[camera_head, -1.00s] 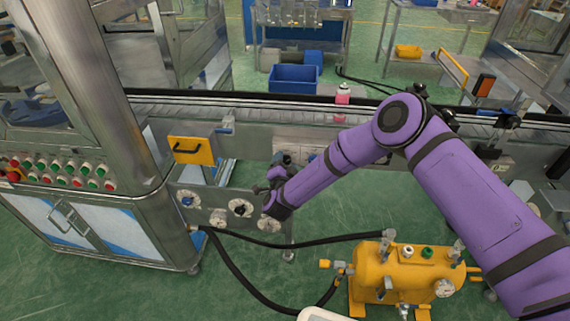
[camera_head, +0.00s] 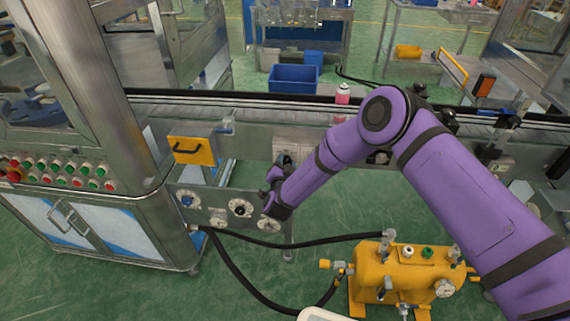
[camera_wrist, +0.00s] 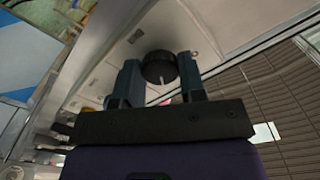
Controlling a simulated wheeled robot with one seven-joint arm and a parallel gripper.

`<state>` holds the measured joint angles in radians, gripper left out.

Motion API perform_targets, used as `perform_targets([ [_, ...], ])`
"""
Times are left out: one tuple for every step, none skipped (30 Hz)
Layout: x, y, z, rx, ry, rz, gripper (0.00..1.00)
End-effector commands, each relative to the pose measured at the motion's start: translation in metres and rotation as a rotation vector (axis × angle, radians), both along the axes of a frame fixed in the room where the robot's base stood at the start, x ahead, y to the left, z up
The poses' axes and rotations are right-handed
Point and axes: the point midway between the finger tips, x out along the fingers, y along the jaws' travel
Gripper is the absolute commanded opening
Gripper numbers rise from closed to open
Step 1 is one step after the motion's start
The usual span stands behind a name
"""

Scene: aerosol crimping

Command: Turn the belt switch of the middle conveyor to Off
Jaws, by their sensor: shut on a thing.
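The belt switch is a round black knob (camera_wrist: 158,66) with a pale pointer mark, set on a light grey panel (camera_wrist: 210,28). In the wrist view it sits between the two fingers of my gripper (camera_wrist: 160,80), which is shut on it. The pale mark points roughly down in that view. In the head view my gripper (camera_head: 273,174) is at the front of the middle conveyor (camera_head: 250,98), just below its side boxes. The fingertips and the knob's setting are too small to read there.
A yellow tank (camera_head: 395,268) with black hoses stands on the floor at right. A pink can (camera_head: 343,95) stands on the conveyor.

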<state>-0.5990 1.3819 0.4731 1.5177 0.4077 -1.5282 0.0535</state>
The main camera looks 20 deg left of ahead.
Motion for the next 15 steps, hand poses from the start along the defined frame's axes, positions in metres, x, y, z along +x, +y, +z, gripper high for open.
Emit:
perform_targets([
  [-0.0013,0.0013,0.0003,-0.045,-0.012,0.003,0.14],
  [-0.0009,0.0009,0.0005,-0.073,-0.019,0.002,0.14],
  [-0.001,0.0011,0.0008,-0.109,-0.029,0.003,0.14],
  [-0.0011,0.001,0.0007,-0.138,-0.035,0.002,0.14],
  [-0.0012,0.0011,0.0005,-0.165,-0.041,0.002,0.14],
  [-0.0009,0.0008,0.0002,-0.203,-0.05,0.002,0.14],
  [-0.0013,0.001,0.0,-0.23,-0.056,0.003,0.14],
  [-0.0012,0.0008,0.0001,-0.258,-0.064,0.002,0.14],
  [-0.001,0.0006,0.0002,-0.295,-0.073,0.002,0.14],
  [-0.0011,0.0008,0.0003,-0.322,-0.079,0.002,0.14],
  [-0.0011,0.0007,0.0002,-0.351,-0.086,0.002,0.14],
  [-0.0009,0.0007,0.0003,-0.388,-0.095,0.002,0.14],
  [-0.0008,0.0005,0.0002,-0.416,-0.101,0.002,0.14],
  [-0.0012,0.0008,0.0002,-0.442,-0.108,0.002,0.14],
  [-0.0009,0.0002,0.0001,-0.48,-0.117,0.001,0.14],
])
